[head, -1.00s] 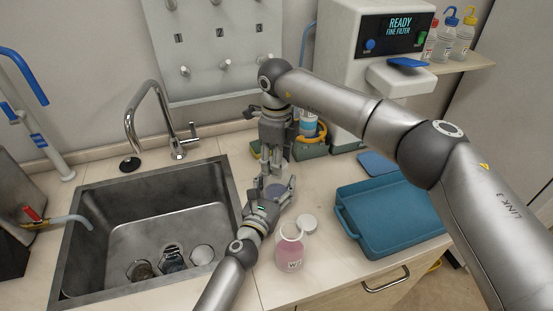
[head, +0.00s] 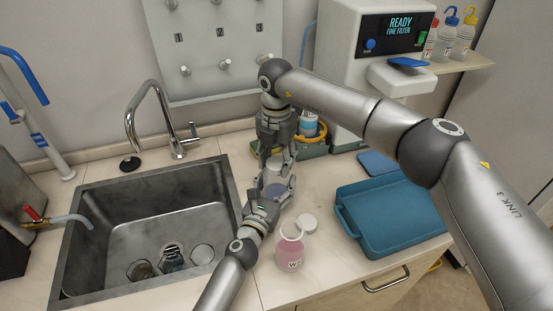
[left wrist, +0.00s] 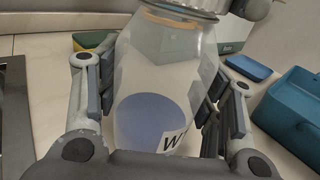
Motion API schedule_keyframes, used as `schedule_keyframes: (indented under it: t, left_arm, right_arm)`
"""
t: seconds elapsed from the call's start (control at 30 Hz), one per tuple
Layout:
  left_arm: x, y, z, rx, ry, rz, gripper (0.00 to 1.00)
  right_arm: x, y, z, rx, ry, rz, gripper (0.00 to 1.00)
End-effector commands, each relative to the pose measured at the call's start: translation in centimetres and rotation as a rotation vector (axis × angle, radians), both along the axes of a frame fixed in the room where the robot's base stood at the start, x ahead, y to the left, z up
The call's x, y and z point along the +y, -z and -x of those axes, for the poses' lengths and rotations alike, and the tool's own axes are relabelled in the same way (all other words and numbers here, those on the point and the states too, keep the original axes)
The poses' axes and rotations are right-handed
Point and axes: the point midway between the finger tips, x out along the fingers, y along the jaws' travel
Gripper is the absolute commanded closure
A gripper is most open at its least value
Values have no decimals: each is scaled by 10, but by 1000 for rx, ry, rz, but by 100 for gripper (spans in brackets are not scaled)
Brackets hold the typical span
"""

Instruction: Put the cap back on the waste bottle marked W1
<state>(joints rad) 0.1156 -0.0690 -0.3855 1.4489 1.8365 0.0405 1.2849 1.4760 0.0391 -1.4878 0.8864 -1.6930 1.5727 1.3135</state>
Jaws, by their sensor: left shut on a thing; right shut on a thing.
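A clear bottle with blue-violet liquid (left wrist: 150,120) is upright in my left gripper (head: 272,191), whose fingers are shut on its sides. Its label (left wrist: 174,141) shows a W; the rest is hidden by a finger. My right gripper (head: 275,160) comes down from above, shut on a small pale cap (head: 274,166) just over the bottle's mouth. I cannot tell whether the cap is seated. A second bottle, with pink liquid (head: 289,258), stands in front with its mouth open. Its label starts with W. A white cap (head: 307,222) lies beside it.
A steel sink (head: 130,190) with several glass items in it is at left, its rim near my left gripper. A teal tray (head: 385,217) is at right. Some clear counter (head: 325,190) lies between bottle and tray.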

Motion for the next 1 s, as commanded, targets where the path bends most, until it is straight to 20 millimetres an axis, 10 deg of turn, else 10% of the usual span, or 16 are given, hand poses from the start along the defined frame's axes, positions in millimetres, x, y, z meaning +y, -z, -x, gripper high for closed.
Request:
schedule_keyframes:
  t: [0.07, 0.1, 0.27, 0.67, 1.0]
  left_arm:
    - [-1, 0, 1, -1, 3, -1, 100]
    - [-1, 0, 1, -1, 4, -1, 100]
    - [-1, 0, 1, 0, 3, -1, 100]
    - [-1, 0, 0, 0, 1, 0, 100]
    - [0, 0, 0, 0, 0, 0, 100]
  right_arm:
    - [-1, -1, -2, -6, 1, 0, 83]
    - [-1, -1, -2, -6, 0, 0, 49]
    - [-1, -1, -1, -4, -1, 0, 29]
    - [0, -6, -1, -2, -3, 0, 29]
    - [0, -70, -2, -6, -2, -1, 29]
